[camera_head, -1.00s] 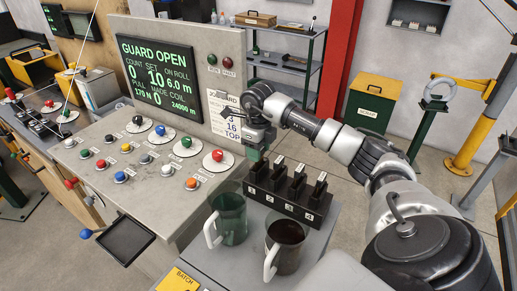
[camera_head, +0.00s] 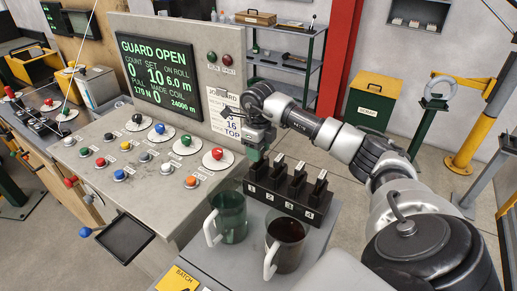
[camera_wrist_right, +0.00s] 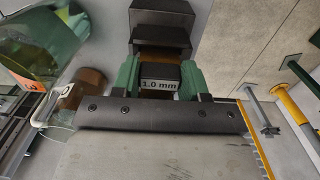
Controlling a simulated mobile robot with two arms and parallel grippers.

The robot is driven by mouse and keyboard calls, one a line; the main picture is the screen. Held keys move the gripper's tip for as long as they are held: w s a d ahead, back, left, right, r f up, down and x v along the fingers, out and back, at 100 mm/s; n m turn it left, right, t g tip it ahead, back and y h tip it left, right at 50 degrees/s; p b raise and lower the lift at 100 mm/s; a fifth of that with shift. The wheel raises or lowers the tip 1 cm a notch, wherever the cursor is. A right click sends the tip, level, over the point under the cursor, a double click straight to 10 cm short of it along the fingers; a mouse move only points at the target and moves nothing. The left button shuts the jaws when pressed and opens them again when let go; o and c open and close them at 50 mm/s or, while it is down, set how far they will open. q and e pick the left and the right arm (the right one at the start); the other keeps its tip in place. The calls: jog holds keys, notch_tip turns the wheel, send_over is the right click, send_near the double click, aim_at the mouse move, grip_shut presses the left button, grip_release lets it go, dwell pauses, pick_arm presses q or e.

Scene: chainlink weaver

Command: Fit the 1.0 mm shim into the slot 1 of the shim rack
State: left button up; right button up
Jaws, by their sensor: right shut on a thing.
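The shim rack (camera_head: 284,199) is a black block with numbered slots on the grey stand. Black shims with light-marked tops stand in slots 2, 3 and 4. My right gripper (camera_head: 256,157) is directly above the slot 1 end of the rack. In the right wrist view its green fingers (camera_wrist_right: 159,82) are shut on the sides of the black 1.0 mm shim (camera_wrist_right: 158,84), whose label faces the camera. The shim's lower end and the mouth of slot 1 are hidden, so I cannot tell whether it is in the slot. My left gripper is out of view.
A green see-through mug (camera_head: 231,222) and a dark brown mug (camera_head: 287,246) stand close in front of the rack. A control panel (camera_head: 150,155) with coloured knobs lies to the left. A yellow batch card (camera_head: 177,281) lies at the stand's front edge.

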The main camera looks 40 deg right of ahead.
jog(key=o, duration=1.1)
jog(key=shift+r, duration=0.15)
jog(key=shift+r+p, duration=2.85)
jog(key=shift+r, duration=1.05)
jog(key=shift+s+f, duration=0.1)
